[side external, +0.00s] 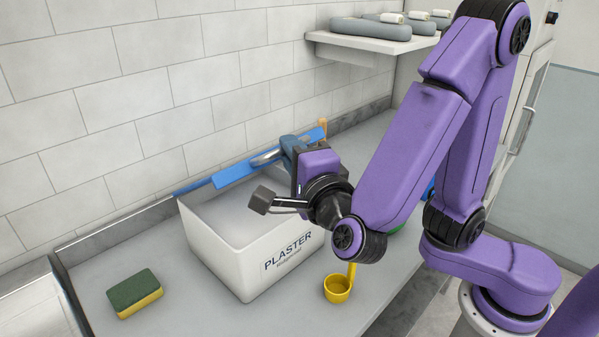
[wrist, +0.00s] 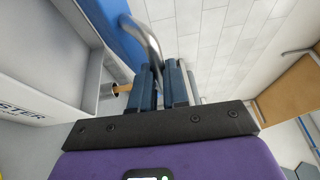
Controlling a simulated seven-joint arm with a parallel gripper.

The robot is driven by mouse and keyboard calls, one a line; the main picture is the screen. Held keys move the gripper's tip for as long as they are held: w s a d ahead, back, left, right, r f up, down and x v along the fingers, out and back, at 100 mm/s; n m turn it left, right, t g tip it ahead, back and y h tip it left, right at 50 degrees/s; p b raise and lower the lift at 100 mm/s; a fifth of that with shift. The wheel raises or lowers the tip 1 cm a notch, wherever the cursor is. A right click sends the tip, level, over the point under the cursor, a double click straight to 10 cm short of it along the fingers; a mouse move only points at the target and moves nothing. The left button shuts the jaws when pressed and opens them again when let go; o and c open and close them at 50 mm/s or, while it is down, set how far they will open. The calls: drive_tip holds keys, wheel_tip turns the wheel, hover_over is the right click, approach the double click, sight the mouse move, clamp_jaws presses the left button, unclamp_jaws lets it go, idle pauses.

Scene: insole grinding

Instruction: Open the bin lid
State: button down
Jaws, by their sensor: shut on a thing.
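The white bin marked "PLASTER" (side external: 235,262) stands on the counter with its top uncovered and pale contents or floor visible inside. Its blue lid (side external: 232,173) is swung up at the rear edge, by the wall, seen nearly edge-on. The lid also shows in the wrist view (wrist: 112,22). A curved metal handle (side external: 266,158) is on the lid; it shows close up in the wrist view (wrist: 148,42). My gripper (side external: 287,147) is shut on this handle, with its fingers (wrist: 163,82) either side of the bar. The handle's far end is partly hidden by the fingers.
A green and yellow sponge (side external: 135,293) lies left of the bin. A yellow scoop (side external: 338,288) is at the bin's front right. A wooden handle (side external: 323,128) stands behind the lid. A shelf (side external: 360,45) with grey insole-like items hangs above right.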

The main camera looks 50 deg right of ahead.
drive_tip(key=w+r+g, duration=0.2)
drive_tip(key=r, duration=0.1)
drive_tip(key=w+r+n+y, duration=0.1)
drive_tip(key=w+r, duration=0.1)
drive_tip(key=shift+r+g, duration=0.2)
drive_tip(key=shift+g, duration=0.2)
drive_tip(key=w+r, duration=0.6)
drive_tip(key=w, duration=0.3)
drive_tip(key=shift+a+r, duration=0.1)
drive_tip(key=shift+r, duration=0.05)
drive_tip(key=c, duration=1.3)
unclamp_jaws()
drive_tip(key=shift+s, duration=0.1)
drive_tip(key=shift+o, duration=0.8)
drive_tip(key=v, duration=1.7)
drive_tip(key=shift+s, duration=0.25)
